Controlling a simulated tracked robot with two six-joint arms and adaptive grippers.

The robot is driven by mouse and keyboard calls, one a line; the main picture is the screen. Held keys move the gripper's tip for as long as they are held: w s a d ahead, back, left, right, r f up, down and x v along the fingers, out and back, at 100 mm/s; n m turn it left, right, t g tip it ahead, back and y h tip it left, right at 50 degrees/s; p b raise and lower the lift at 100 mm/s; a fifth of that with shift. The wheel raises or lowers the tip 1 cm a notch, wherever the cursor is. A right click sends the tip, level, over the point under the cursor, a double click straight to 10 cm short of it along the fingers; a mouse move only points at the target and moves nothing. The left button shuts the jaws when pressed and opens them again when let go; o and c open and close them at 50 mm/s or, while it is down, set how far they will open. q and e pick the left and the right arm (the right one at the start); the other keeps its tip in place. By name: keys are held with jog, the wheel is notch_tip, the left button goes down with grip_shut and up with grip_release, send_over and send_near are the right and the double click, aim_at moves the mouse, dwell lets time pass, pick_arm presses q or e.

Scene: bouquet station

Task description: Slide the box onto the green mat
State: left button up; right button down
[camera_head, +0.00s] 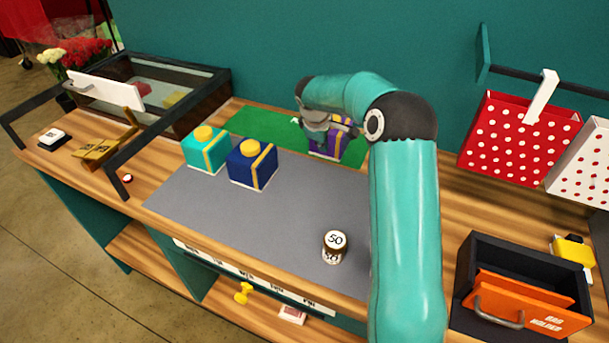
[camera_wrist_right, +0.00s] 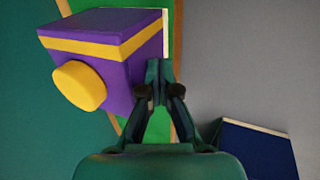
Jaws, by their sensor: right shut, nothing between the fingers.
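A purple box (camera_head: 327,147) with a yellow band sits on the green mat (camera_head: 262,126) at the back of the counter, partly hidden by my right gripper. In the right wrist view the purple box (camera_wrist_right: 105,65) shows its yellow knob, with a strip of green mat (camera_wrist_right: 176,30) beside it. My right gripper (camera_head: 322,122) is shut and empty. In the wrist view its fingertips (camera_wrist_right: 160,68) are right beside the purple box; I cannot tell whether they touch. A teal box (camera_head: 203,155) and a blue box (camera_head: 247,170) stand on the grey mat (camera_head: 212,207). My left gripper is out of view.
A round token marked 50 (camera_head: 335,246) stands at the front of the grey mat. A glass-topped case (camera_head: 205,98) is at the back left. An orange-fronted drawer (camera_head: 520,305) is at the right. The grey mat's middle is clear. A teal wall closes off the back.

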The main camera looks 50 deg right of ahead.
jog(key=shift+d, duration=0.1)
dwell(0.3)
jog(key=shift+w+d+r+p, duration=0.1)
jog(key=shift+w+d+p, duration=0.05)
jog(key=shift+d+p, duration=0.35)
jog(key=shift+s+a+r+b, duration=0.1)
jog(key=shift+s+a+b, duration=0.05)
jog(key=shift+a+b, duration=0.3)
jog(key=shift+s+a+r+b, duration=0.1)
jog(key=shift+a+b, duration=0.2)
jog(key=shift+a, duration=0.25)
jog(key=shift+s+a+r+b, duration=0.2)
jog(key=shift+a+r+b, duration=0.05)
jog(key=shift+a, duration=0.35)
jog(key=shift+s+a+r+b, duration=0.15)
jog(key=shift+a+r+b, duration=0.05)
jog(key=shift+a, duration=0.45)
jog(key=shift+s+a+r+b, duration=0.2)
jog(key=shift+a+r+b, duration=0.05)
jog(key=shift+a, duration=0.35)
jog(key=shift+s+a+r+b, duration=0.1)
jog(key=shift+a+b, duration=0.2)
jog(key=shift+a, duration=0.25)
jog(key=s+a+r+b, duration=0.2)
jog(key=a, duration=0.6)
jog(key=shift+s+a+r, duration=0.25)
jog(key=shift+s+r, duration=0.05)
jog(key=shift+r, duration=0.1)
